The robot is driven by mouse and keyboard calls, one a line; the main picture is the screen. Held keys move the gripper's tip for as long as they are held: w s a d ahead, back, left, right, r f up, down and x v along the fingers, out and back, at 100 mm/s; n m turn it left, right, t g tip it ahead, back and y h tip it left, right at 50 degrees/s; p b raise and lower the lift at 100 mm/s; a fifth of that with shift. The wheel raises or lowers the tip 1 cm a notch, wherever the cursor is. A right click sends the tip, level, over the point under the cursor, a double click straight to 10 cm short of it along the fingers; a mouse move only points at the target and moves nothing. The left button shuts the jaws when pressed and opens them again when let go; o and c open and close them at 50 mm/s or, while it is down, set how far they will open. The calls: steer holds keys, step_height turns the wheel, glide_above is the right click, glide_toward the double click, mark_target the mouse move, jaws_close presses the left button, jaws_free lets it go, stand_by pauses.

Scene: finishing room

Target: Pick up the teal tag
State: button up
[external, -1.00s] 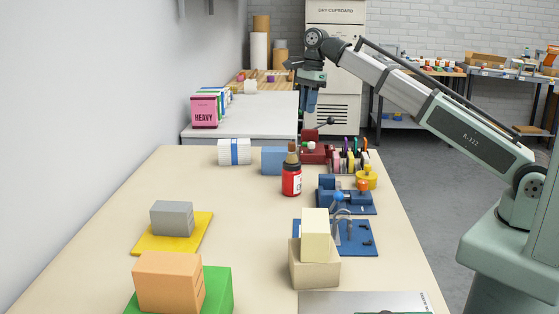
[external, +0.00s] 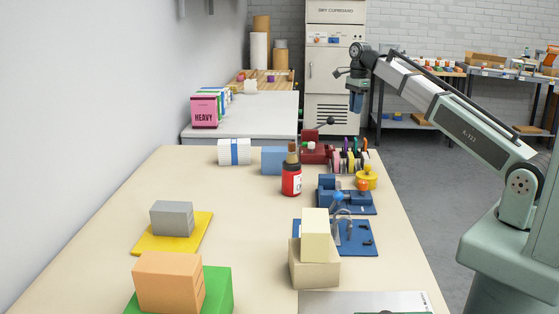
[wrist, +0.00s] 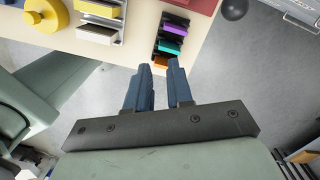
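The teal tag (wrist: 173,47) shows in the wrist view as a small bright strip in a dark slotted rack (wrist: 157,58), between a purple strip and an orange one. In the external view the tag is too small to make out for sure among the coloured pieces. My gripper (external: 356,104) hangs in the air beyond the table's far right corner, fingers pointing down. In the wrist view its two blue fingers (wrist: 159,66) are apart with nothing between them, and their tips lie just below the rack in the picture.
A yellow knobbed round thing (external: 366,178) and a white-and-yellow stack (wrist: 98,26) stand close to the rack. A dark red block with a black ball-ended lever (external: 318,148) is also nearby. A red bottle (external: 291,180) and blue fixtures (external: 346,199) stand nearer the camera. Grey floor lies beyond the table edge.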

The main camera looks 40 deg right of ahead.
mark_target(356, 140)
steer(key=shift+s+d+f+n+h, duration=0.15)
steer(key=shift+d+f+n, duration=0.1)
steer(key=shift+f+n, duration=2.05)
steer(key=shift+w+d+f+n+h, duration=0.1)
steer(key=shift+d+f+n, duration=0.15)
steer(key=shift+f+n, duration=2)
steer(key=shift+s+d+f+n+h, duration=0.15)
steer(key=shift+d+f+n, duration=0.1)
steer(key=shift+f+n, duration=2.05)
steer(key=shift+f+m, duration=0.35)
steer(key=shift+m, duration=0.1)
jaws_close()
